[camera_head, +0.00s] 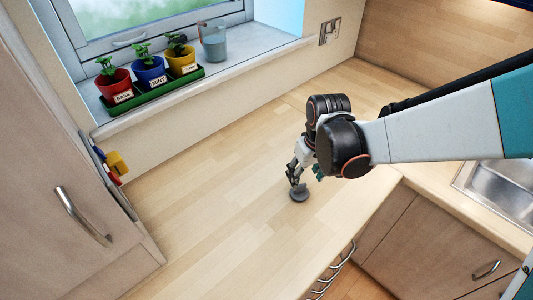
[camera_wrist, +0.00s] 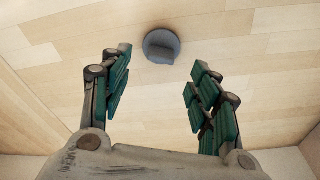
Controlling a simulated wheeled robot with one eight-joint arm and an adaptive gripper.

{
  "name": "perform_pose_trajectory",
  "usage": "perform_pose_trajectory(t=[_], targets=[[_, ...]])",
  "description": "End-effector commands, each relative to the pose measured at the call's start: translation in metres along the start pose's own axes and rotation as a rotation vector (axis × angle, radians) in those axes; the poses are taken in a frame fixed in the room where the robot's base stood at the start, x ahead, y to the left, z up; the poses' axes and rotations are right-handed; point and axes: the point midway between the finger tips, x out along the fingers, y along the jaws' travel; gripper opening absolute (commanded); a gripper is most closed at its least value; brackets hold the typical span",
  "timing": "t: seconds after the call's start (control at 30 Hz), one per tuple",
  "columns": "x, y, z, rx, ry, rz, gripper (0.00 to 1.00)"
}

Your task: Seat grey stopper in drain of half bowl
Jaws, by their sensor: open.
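The grey stopper (camera_head: 299,194) lies on the wooden worktop, a round disc with a raised grip on top. It also shows in the wrist view (camera_wrist: 161,46), ahead of the fingertips and roughly between their lines. My gripper (camera_head: 299,181) is open and empty, just above the stopper in the head view. In the wrist view my gripper (camera_wrist: 160,70) has its teal-padded fingers spread wide, with nothing between them. A steel sink (camera_head: 504,188) is partly in view at the right edge. Its drain and the half bowl cannot be made out.
Red, blue and yellow plant pots stand in a green tray (camera_head: 152,92) on the windowsill. A grey jug (camera_head: 214,42) stands beside them. A tall cabinet (camera_head: 70,170) bounds the left. The worktop (camera_head: 220,200) around the stopper is clear.

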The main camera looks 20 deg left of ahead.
Motion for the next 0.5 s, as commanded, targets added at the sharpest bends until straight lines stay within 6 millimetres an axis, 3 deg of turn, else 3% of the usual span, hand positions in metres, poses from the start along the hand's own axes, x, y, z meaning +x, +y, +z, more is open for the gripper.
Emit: perform_pose_trajectory(t=[0.03, 0.33, 0.5], targets=[[0.011, -0.004, 0.002, -0.008, 0.0, -0.001, 0.56], [0.029, -0.003, -0.001, -0.005, 0.001, -0.001, 0.56], [0.055, -0.003, -0.004, -0.003, 0.001, -0.001, 0.56]])
